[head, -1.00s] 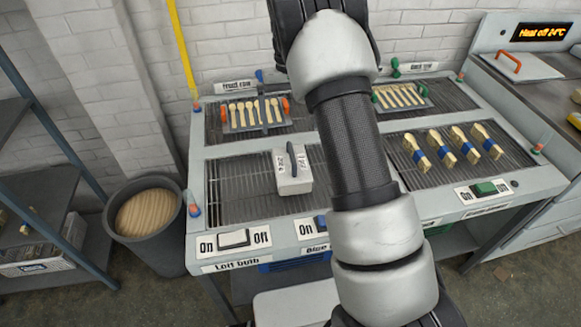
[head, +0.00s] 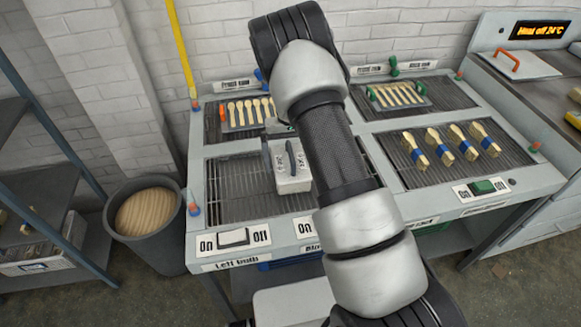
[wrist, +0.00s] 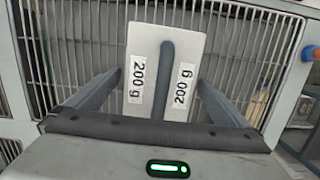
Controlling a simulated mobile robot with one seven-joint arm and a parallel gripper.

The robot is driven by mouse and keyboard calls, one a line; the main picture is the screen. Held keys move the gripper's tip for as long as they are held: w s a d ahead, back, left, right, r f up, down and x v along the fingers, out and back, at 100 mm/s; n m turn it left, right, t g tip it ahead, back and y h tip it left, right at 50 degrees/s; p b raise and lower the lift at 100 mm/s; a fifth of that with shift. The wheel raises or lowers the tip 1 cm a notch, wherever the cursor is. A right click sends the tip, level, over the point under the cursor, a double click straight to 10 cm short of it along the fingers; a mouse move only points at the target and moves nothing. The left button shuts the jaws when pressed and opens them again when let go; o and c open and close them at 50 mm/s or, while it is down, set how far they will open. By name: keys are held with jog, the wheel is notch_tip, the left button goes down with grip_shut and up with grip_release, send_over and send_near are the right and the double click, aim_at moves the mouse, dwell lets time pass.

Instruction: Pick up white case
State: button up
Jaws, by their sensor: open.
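The white case (head: 288,176) is a white block with a dark handle along its top. It sits on the front-left grille of the press table. In the wrist view the white case (wrist: 146,48) carries two "200 g" labels, with the dark handle between them. My gripper (wrist: 160,88) is open, one finger on each side of the case's near part. I cannot tell whether the fingers touch it. In the head view my arm partly covers the gripper and the area just behind the case.
Wooden spoons in a rack (head: 248,112) stand behind the case. Another spoon rack (head: 396,97) is at back right. Several blue-banded wooden pieces (head: 452,146) lie on the right grille. A white switch (head: 233,237) is on the front edge. The grille (head: 228,192) left of the case is bare.

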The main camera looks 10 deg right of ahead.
notch_tip(320, 180, down, 2)
jog(key=shift+s+f, duration=0.1)
jog(key=c, duration=1.2)
